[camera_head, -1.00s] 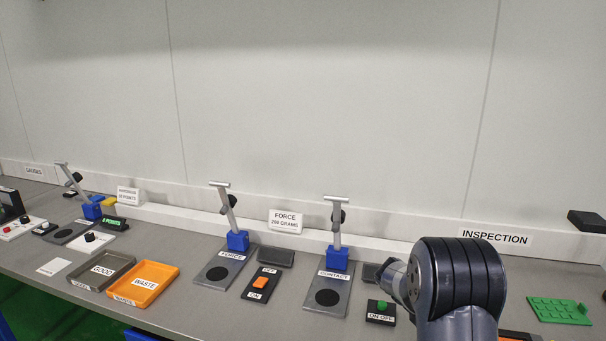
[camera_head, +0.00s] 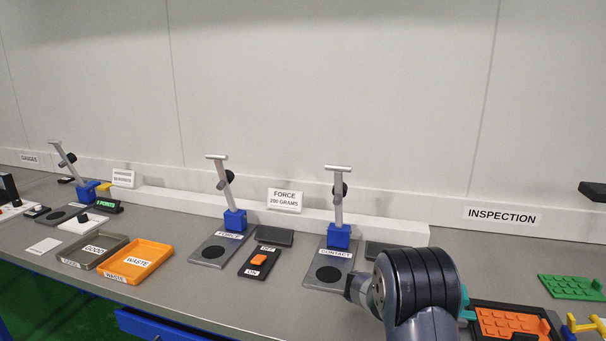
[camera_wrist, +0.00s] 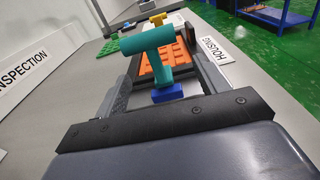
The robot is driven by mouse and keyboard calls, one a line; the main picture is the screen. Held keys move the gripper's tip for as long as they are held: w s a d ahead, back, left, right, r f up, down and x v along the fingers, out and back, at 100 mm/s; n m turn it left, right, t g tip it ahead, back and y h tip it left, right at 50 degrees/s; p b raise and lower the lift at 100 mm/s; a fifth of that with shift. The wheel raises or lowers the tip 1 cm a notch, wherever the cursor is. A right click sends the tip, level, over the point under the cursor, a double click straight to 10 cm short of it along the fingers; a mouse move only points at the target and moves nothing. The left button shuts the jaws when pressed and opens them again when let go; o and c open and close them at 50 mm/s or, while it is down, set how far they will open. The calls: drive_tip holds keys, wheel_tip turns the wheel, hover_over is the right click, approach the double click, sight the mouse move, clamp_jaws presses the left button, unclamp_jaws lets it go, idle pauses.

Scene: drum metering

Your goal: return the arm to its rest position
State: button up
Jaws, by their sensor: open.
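My arm, dark grey and rounded, stands at the lower right of the head view, and my gripper is hidden behind it there. In the wrist view my gripper (camera_wrist: 163,58) is open, its dark fingers spread left and right. A teal T-shaped piece (camera_wrist: 160,62) on a blue base (camera_wrist: 167,92) appears between or just beyond the fingers. Contact with it cannot be told. A bit of teal (camera_head: 466,303) also shows beside my arm in the head view.
A dark-framed orange tray (camera_head: 512,325) and a green studded plate (camera_head: 572,287) lie right of my arm. The CONTACT stand (camera_head: 338,237) and FORCE stand (camera_head: 234,220) are to the left, with the orange WASTE tray (camera_head: 152,250) farther left. The wall above is clear.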

drive_tip(key=shift+a+f+h+b, duration=0.1)
drive_tip(key=shift+f+h+b, duration=0.2)
drive_tip(key=shift+f+b, duration=0.1)
drive_tip(key=v, duration=0.9)
drive_tip(key=shift+w+a+r+p, duration=0.1)
drive_tip(key=shift+r+p, duration=0.2)
drive_tip(key=shift+p, duration=0.1)
drive_tip(key=shift+r, duration=0.15)
